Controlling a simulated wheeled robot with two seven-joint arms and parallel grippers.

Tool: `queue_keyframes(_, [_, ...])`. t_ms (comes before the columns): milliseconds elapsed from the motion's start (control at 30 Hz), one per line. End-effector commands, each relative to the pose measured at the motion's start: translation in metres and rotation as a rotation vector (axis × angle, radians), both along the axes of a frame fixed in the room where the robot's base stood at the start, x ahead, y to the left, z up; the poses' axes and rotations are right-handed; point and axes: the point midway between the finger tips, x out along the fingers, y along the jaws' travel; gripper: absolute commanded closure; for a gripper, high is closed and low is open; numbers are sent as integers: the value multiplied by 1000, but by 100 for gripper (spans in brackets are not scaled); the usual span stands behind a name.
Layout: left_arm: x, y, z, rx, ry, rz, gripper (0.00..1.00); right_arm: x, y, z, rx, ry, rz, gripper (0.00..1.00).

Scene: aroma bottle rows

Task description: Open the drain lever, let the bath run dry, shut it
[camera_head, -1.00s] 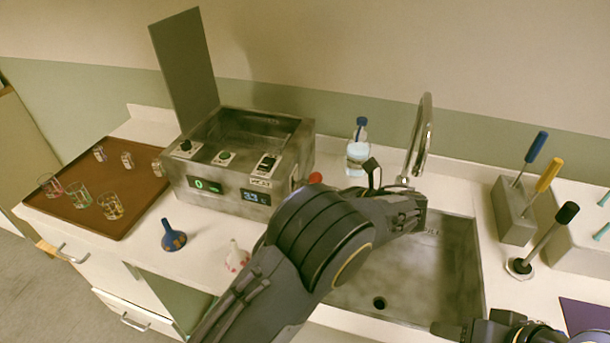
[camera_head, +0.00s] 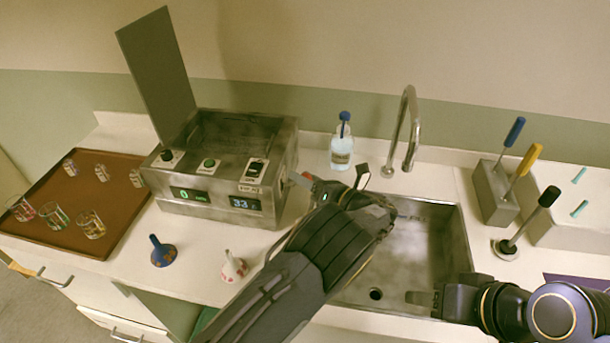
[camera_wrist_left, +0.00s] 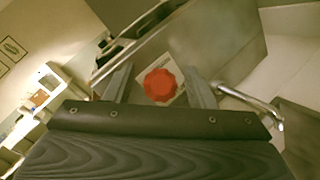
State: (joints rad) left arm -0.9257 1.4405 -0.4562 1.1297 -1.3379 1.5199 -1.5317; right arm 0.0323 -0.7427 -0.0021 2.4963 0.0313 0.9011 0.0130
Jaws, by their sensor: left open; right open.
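The bath (camera_head: 215,211) is a grey metal box with its lid (camera_head: 157,70) raised, two lit displays and switches on top. Its water level cannot be made out. The drain lever's red knob (camera_head: 307,177) is at the bath's right side, mostly hidden by my left gripper (camera_head: 312,184) in the head view. In the left wrist view the red knob (camera_wrist_left: 160,85) lies between the two open fingers of my left gripper (camera_wrist_left: 160,80), not clamped. My right gripper (camera_head: 422,299) is open and empty over the sink's front part.
A sink (camera_head: 430,240) with a tall faucet (camera_head: 410,125) is right of the bath. A bottle (camera_head: 342,150) stands behind my left gripper. A brown tray (camera_head: 115,215) with several glasses is at left. Two small funnels (camera_head: 162,252) (camera_head: 233,268) stand in front. Screwdriver-like tools (camera_head: 514,132) stand at right.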

Motion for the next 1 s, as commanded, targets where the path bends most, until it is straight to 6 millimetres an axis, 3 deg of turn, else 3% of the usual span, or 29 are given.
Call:
queue_keyframes(267, [1,1,-1,0,0,-1,51,0,0,0,0,0,0,52])
queue_keyframes(633, [1,1,-1,-1,1,0,100,0,0,0,0,0,0,52])
queue_keyframes(1000, [0,0,-5,34,-5,-1,100,0,0,-6,0,0,0,52])
